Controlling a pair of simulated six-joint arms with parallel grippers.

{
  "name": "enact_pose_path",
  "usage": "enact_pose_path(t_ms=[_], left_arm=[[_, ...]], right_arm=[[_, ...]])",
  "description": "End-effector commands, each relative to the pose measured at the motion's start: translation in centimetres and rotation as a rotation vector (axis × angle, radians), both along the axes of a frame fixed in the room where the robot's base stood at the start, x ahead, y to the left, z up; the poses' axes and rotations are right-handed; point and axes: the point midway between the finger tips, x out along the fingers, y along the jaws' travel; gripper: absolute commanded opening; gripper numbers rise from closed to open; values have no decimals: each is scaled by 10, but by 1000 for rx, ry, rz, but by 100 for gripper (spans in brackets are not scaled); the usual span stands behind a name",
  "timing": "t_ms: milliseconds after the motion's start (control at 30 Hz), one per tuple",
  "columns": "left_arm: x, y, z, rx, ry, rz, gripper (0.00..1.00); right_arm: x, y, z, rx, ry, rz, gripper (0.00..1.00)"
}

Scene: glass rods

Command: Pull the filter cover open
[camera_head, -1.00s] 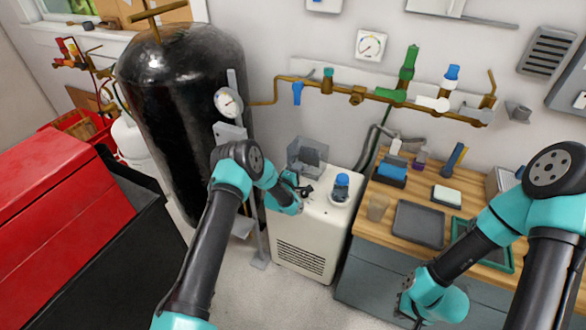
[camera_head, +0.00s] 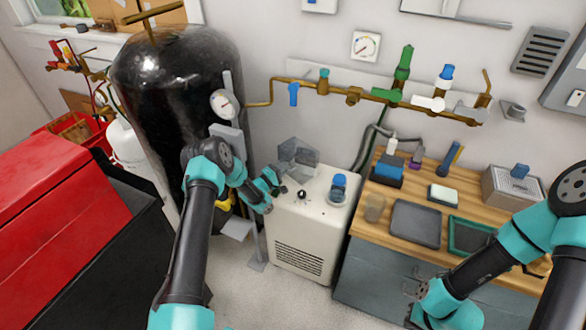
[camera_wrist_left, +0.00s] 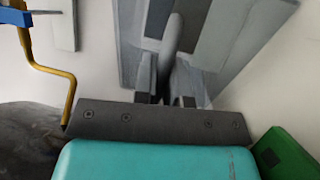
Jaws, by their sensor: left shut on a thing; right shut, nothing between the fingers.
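The filter cover (camera_head: 300,156) is a translucent grey panel, tilted over the top left of the white cabinet (camera_head: 305,235). My left gripper (camera_head: 282,188) is at the cover's lower left side. In the left wrist view the cover (camera_wrist_left: 235,40) fills the upper right, and the left fingers (camera_wrist_left: 172,85) are shut on a grey, rounded handle (camera_wrist_left: 174,40) that stands out from it. My right gripper (camera_head: 413,312) is shut and empty at the bottom of the head view, in front of the workbench, away from the cover.
A blue-capped fitting (camera_head: 339,188) and a small black knob (camera_head: 302,194) sit on the cabinet top. The black tank (camera_head: 170,90) stands close on the left. The wooden workbench (camera_head: 375,236) with trays is on the right. Brass piping (camera_head: 330,92) runs along the wall.

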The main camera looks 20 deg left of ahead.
Motion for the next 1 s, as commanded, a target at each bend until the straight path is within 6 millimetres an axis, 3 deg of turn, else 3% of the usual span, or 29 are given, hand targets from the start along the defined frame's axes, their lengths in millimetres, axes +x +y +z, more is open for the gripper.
enact_pose_path(t_ms=[200, 233, 500, 767, 1000], left_arm=[[1, -1, 2, 1, -4, -2, 0], [1, -1, 2, 1, -4, -2, 13], [0, -2, 1, 0, -2, -2, 36], [-1, -1, 0, 0, -1, -2, 36], [-19, 8, -4, 0, 1, 0, 36]], right_arm=[[0, 0, 0, 0, 0, 0, 0], [0, 0, 0, 0, 0, 0, 0], [0, 0, 0, 0, 0, 0, 0], [0, 0, 0, 0, 0, 0, 0], [0, 0, 0, 0, 0, 0, 0]])
